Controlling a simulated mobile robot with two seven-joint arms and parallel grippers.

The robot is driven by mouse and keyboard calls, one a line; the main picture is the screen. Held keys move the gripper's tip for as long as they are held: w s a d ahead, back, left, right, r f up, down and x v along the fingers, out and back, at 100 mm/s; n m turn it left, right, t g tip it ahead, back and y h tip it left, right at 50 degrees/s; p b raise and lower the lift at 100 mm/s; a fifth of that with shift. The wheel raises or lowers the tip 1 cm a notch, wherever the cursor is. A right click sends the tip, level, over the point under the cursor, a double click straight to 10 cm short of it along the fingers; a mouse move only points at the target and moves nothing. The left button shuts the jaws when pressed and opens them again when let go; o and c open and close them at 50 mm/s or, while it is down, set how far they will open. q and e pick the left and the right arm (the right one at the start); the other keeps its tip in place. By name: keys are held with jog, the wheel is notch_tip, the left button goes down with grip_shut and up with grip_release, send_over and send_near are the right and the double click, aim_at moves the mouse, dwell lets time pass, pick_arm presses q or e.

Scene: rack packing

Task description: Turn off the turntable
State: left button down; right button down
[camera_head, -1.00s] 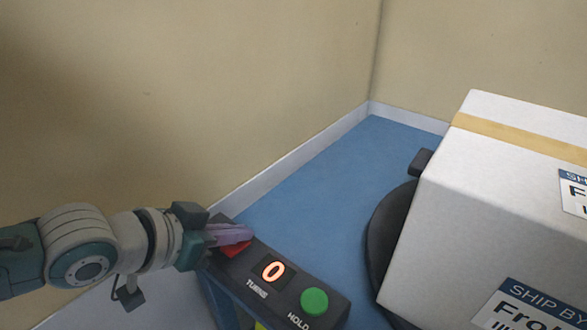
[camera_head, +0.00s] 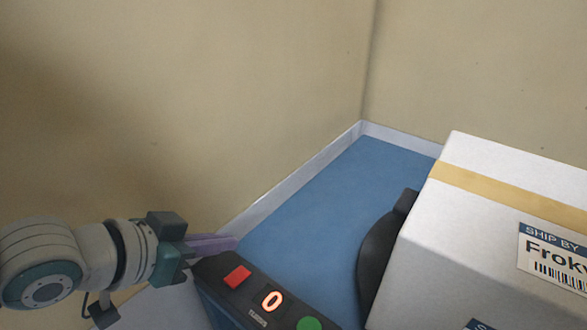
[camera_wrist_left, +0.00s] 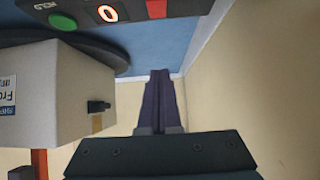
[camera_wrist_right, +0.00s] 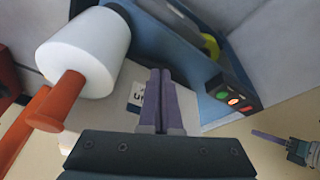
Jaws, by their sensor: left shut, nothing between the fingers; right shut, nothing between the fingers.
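The dark control box (camera_head: 212,276) in the head view carries a red button (camera_head: 237,276), a lit display reading 0 (camera_head: 271,301) marked TURNS, and a green button (camera_head: 309,324) cut by the lower edge. The black turntable (camera_head: 377,262) is partly hidden under a large white box (camera_head: 470,225). My left gripper (camera_head: 236,243) is shut and empty, just behind and left of the red button, apart from it. In the left wrist view its fingers (camera_wrist_left: 160,72) are together. My right gripper (camera_wrist_right: 160,72) is shut and empty in the right wrist view.
A white roll on an orange rod (camera_wrist_right: 85,55) stands left of my right gripper in the right wrist view. The blue surface (camera_head: 330,205) between the control box and turntable is clear. Beige walls close in behind and left.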

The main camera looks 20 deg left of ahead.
pick_arm(q)
jog(key=v, duration=0.1)
jog(key=p+v, duration=0.1)
jog(key=v, duration=0.1)
jog(key=r+v, duration=0.1)
jog(key=v, duration=0.1)
jog(key=shift+w+d+p, duration=0.1)
jog(key=shift+w+p, duration=0.2)
jog(key=shift+w, duration=0.05)
